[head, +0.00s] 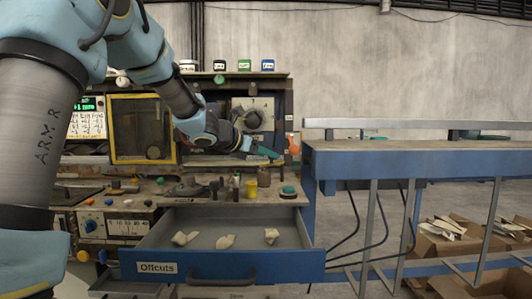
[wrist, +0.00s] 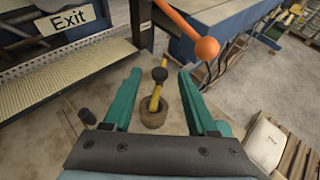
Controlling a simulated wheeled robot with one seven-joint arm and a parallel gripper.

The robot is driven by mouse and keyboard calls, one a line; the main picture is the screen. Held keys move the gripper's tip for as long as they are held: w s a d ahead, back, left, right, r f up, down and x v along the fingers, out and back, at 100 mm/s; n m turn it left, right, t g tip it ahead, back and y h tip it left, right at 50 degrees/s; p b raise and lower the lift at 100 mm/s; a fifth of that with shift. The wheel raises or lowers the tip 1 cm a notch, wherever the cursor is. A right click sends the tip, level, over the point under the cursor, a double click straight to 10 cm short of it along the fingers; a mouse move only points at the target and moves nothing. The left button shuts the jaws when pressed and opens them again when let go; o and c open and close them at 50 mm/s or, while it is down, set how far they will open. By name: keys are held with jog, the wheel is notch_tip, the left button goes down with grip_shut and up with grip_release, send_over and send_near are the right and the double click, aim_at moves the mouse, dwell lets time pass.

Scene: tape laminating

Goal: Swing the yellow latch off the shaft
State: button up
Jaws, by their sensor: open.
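In the wrist view, the yellow latch (wrist: 155,100) is a short yellow bar topped by a black ball knob (wrist: 160,74). Its lower part meets a brown round piece (wrist: 153,117). The latch and knob appear between the two teal fingers of my gripper (wrist: 159,76), with visible gaps on both sides. The gripper is open and holds nothing. In the head view my gripper (head: 268,153) is at the right side of the machine, pointing right. I cannot make out the latch there, nor tell the shaft apart clearly in either view.
An orange ball-ended lever (wrist: 206,47) stands close to the right finger. In the head view, an open Offcuts drawer (head: 222,266) holds several pale pieces, and a blue-framed table (head: 400,160) stands right.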

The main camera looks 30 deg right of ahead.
jog(key=shift+w+d+f, duration=0.1)
jog(key=shift+d+f, duration=0.05)
jog(key=shift+d, duration=0.2)
jog(key=shift+c, duration=0.2)
grip_shut()
dwell(1.0)
